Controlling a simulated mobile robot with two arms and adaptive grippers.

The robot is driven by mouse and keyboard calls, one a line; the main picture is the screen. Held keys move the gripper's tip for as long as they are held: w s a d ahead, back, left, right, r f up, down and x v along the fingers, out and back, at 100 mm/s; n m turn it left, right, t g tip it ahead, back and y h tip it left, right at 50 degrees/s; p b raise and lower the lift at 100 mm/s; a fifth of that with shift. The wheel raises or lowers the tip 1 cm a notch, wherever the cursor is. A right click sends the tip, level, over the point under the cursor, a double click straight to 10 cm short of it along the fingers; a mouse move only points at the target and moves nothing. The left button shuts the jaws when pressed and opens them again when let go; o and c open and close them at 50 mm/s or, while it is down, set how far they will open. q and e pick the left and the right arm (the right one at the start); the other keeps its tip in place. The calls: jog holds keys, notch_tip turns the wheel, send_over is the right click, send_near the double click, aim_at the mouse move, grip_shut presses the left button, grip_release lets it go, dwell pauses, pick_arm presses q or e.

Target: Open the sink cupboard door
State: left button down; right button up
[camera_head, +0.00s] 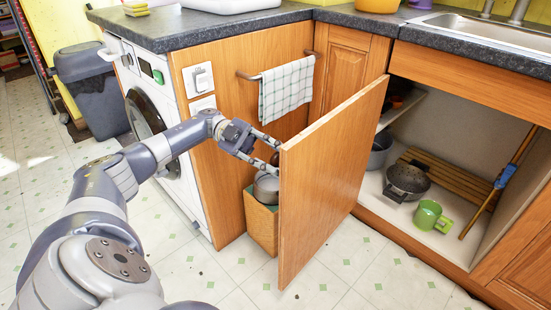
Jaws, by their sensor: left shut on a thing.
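The sink cupboard door (325,185) is a wooden panel. It stands swung well out from the cupboard, with its free edge toward me. My left gripper (273,152) is at the upper part of the door's free edge, on its left side. Its fingers are shut on the door; the exact contact is partly hidden behind the edge, and no handle shows. My right gripper is not in view.
A box (261,222) with a pot (266,188) on it stands on the floor left of the door. A towel (286,90) hangs on a rail above. A washing machine (150,110) and grey bin (92,92) stand at left. The tiled floor in front is clear.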

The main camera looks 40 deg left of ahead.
pick_arm(q)
jog(key=shift+s+f, duration=0.1)
jog(key=shift+f, duration=0.05)
jog(key=c, duration=1.2)
grip_release()
notch_tip(320, 180, up, 10)
jog(key=shift+r, duration=0.1)
